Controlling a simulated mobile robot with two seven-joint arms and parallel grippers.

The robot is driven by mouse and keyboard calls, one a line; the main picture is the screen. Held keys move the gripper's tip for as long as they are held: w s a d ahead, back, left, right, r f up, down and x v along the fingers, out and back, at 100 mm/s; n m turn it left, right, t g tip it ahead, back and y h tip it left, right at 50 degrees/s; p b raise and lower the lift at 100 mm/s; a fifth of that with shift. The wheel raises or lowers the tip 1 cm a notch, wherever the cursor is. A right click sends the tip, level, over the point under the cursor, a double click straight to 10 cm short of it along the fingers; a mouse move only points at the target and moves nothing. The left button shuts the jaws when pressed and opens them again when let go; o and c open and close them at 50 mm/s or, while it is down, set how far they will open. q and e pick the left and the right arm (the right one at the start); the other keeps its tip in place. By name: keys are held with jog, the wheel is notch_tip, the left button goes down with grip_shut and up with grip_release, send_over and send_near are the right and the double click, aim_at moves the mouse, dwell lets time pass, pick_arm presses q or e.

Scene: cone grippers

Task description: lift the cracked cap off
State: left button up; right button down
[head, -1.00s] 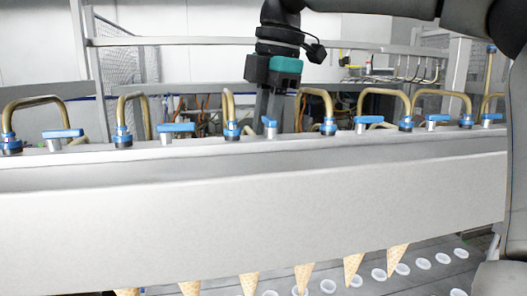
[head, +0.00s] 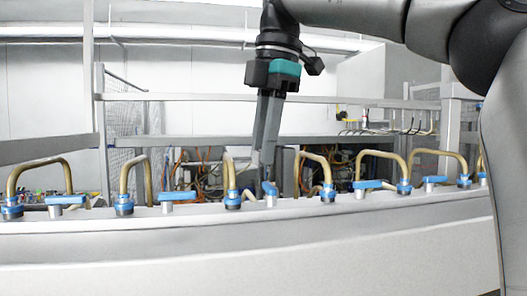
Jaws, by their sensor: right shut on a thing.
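My right gripper (head: 267,170) points down from the upper middle, with its long grey fingers shut on a blue cap (head: 270,188). This cap sits on a short silver stem on the long grey beam and looks turned end-on, unlike the other blue T-shaped tops. Its stem still meets the beam top. The fingers partly hide the cap, and no crack can be made out on it or on any other top at this size. My left gripper is not in view.
Other blue T-shaped tops (head: 178,196) and bent brass pipes with blue collars (head: 124,205) stand along the grey beam (head: 240,250), close on both sides. Behind are cables (head: 200,170) and a horizontal rail (head: 190,97). The space above the pipes is mostly free.

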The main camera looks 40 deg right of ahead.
jog(key=shift+r, duration=1.75)
